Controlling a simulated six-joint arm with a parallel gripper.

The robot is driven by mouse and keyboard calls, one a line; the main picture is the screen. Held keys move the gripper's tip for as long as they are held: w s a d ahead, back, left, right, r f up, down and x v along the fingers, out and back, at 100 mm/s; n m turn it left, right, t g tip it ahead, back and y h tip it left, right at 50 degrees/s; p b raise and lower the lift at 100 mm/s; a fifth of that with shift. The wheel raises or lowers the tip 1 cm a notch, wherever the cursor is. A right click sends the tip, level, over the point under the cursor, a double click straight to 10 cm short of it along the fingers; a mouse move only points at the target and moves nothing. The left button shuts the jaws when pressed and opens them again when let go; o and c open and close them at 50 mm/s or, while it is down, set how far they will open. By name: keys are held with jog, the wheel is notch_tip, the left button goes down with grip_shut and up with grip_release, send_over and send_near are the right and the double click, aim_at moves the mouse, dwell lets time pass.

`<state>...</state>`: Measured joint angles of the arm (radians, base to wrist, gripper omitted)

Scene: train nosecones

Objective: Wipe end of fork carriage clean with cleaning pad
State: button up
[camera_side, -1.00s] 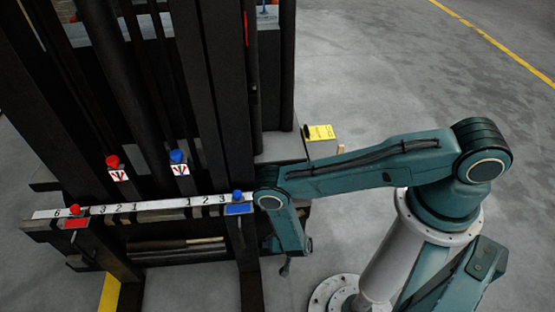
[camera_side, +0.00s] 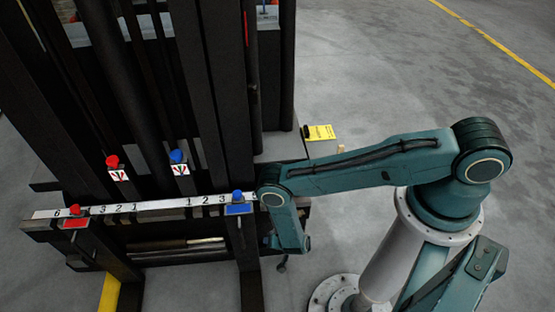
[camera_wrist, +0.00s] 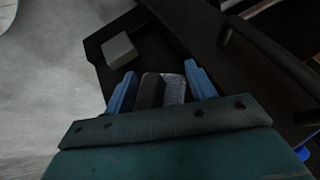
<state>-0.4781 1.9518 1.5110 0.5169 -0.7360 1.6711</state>
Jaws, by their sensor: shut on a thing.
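The fork carriage (camera_side: 150,207) is the long bar with a white number strip across the dark fork mast in the side view. Its right end is hidden behind my arm. My gripper (camera_wrist: 160,72) shows in the wrist view as two blue fingers. They are shut on a small block, dark on one side and lighter grey on the other, which I take as the cleaning pad (camera_wrist: 151,91). The fingers are in front of dark structure. Whether the pad touches the carriage end cannot be told. In the side view the fingers and pad are hidden behind my wrist.
A grey block (camera_wrist: 120,50) sits on dark structure ahead of the left finger. Red (camera_side: 113,162) and blue (camera_side: 177,156) knobs stand on the mast. A yellow label (camera_side: 320,132) lies on the right. Open concrete floor (camera_side: 400,80) spreads to the right and behind.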

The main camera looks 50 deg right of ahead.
aim_at(275, 232)
jog(key=shift+w+d, duration=1.3)
jog(key=shift+w, duration=0.05)
jog(key=shift+w+d, duration=0.55)
dwell(0.5)
jog(key=shift+s+d, duration=1.3)
jog(key=shift+s+d+r, duration=0.1)
jog(key=shift+s+d, duration=1)
jog(key=shift+d, duration=0.25)
